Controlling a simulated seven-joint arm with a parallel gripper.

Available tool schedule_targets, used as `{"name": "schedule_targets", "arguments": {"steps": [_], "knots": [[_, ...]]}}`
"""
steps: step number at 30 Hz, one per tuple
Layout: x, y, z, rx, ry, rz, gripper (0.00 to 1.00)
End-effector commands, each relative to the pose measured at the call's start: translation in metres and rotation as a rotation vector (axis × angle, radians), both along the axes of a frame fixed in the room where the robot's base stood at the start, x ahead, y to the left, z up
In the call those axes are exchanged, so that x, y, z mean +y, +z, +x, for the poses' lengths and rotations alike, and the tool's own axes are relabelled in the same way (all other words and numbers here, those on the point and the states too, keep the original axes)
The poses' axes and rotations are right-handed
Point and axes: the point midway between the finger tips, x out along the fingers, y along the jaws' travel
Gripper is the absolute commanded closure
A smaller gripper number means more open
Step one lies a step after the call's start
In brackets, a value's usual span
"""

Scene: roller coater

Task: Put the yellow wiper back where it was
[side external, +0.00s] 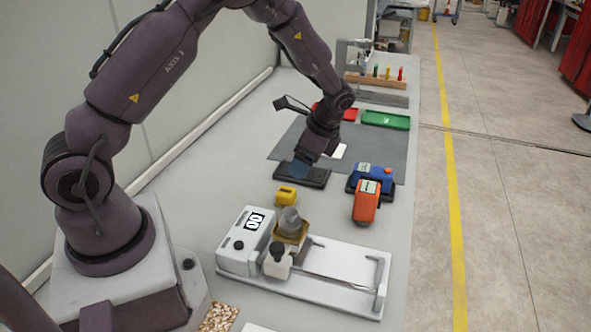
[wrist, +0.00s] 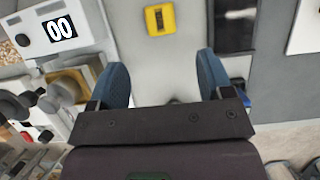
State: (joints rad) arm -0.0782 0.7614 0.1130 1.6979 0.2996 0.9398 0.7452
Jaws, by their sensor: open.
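A small yellow block (side external: 286,196), which I take to be the yellow wiper, lies on the grey bench between the dark tray (side external: 316,182) and the white coater (side external: 335,279). In the wrist view the yellow block (wrist: 160,18) lies near the top edge, with a darker recess in its face. My gripper (side external: 300,170) is above the near left end of the dark tray, apart from the yellow block. In the wrist view my gripper (wrist: 162,72) is open, its two blue fingers wide apart with nothing between them.
An orange device (side external: 365,207) and a blue device (side external: 373,176) stand to the right of the dark tray. A green tray (side external: 386,119) and a wooden rack of coloured pieces (side external: 376,81) are farther back.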

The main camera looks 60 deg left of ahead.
Motion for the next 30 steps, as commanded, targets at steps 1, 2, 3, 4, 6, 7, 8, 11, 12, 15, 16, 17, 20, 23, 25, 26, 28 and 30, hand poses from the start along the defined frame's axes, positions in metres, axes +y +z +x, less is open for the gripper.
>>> {"name": "schedule_targets", "arguments": {"steps": [1, 2, 3, 4, 6, 7, 8, 11, 12, 15, 16, 17, 20, 23, 25, 26, 28, 30], "knots": [[-0.002, 0.005, 0.001, -0.005, 0.002, -0.001, 0.27], [-0.003, 0.008, 0.001, -0.010, 0.006, -0.002, 0.27], [-0.005, 0.016, 0.001, -0.024, 0.015, -0.003, 0.27], [-0.007, 0.022, 0.000, -0.038, 0.026, -0.004, 0.27], [-0.014, 0.044, -0.002, -0.090, 0.064, -0.011, 0.27], [-0.017, 0.056, -0.004, -0.119, 0.086, -0.014, 0.27], [-0.021, 0.069, -0.007, -0.150, 0.109, -0.019, 0.27], [-0.037, 0.112, -0.023, -0.263, 0.199, -0.044, 0.27], [-0.044, 0.128, -0.030, -0.308, 0.236, -0.056, 0.27], [-0.059, 0.164, -0.054, -0.415, 0.327, -0.091, 0.27], [-0.064, 0.173, -0.062, -0.445, 0.354, -0.102, 0.27], [-0.068, 0.182, -0.070, -0.476, 0.381, -0.116, 0.27], [-0.083, 0.206, -0.099, -0.574, 0.467, -0.163, 0.27], [-0.095, 0.223, -0.128, -0.666, 0.550, -0.215, 0.27], [-0.102, 0.229, -0.147, -0.720, 0.604, -0.251, 0.27], [-0.105, 0.231, -0.154, -0.740, 0.622, -0.265, 0.27], [-0.110, 0.234, -0.168, -0.778, 0.663, -0.296, 0.27], [-0.114, 0.235, -0.178, -0.807, 0.694, -0.319, 0.27]]}}
